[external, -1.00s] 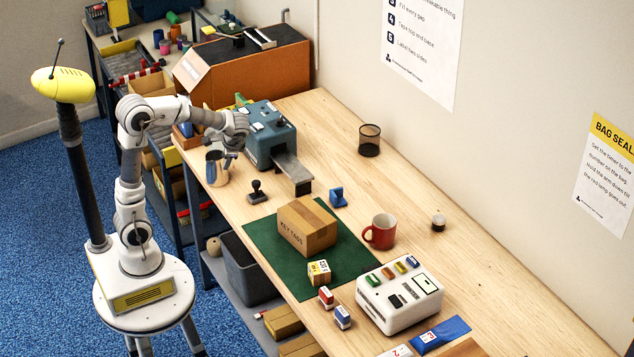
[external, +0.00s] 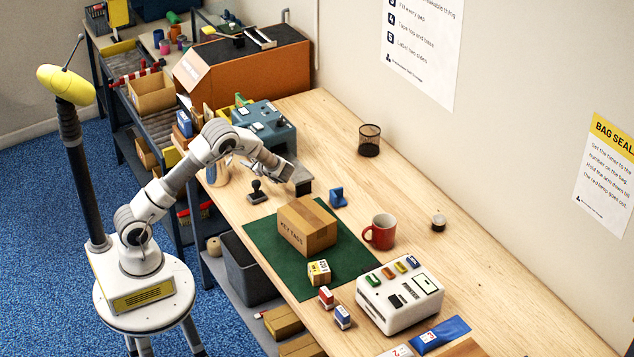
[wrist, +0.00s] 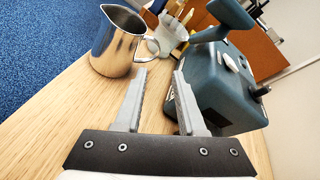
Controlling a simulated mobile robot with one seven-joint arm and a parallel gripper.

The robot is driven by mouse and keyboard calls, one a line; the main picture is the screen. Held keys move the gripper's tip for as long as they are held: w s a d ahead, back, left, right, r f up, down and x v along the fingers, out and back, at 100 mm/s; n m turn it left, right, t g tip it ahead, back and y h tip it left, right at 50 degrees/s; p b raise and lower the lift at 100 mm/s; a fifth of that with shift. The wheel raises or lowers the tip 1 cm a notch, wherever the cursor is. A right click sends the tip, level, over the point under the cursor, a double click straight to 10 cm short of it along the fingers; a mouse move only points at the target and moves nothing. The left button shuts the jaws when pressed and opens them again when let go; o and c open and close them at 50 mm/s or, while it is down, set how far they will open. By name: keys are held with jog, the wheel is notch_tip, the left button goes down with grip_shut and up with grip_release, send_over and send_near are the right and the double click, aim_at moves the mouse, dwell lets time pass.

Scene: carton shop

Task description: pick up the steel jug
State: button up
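The steel jug (wrist: 118,42) stands upright at the upper left of the wrist view, shiny, with its open top showing. In the external view the jug (external: 216,174) is near the left table edge, partly hidden behind my arm. My gripper (wrist: 160,75) is open and empty, its two fingers apart. The jug is ahead of the fingertips and to their left, not between them. In the external view my gripper (external: 240,163) is low over the table, right of the jug, and its fingers are hard to make out.
A blue-grey machine (wrist: 222,85) stands close on the right of my fingers. A light pot (wrist: 168,35) holding tools is behind the jug. A black stamp (external: 257,192) and a carton (external: 307,226) stand nearer the front. The table's left edge is close to the jug.

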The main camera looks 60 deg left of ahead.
jog(key=x, duration=1.6)
jog(key=shift+p, duration=0.3)
grip_shut()
dwell(0.7)
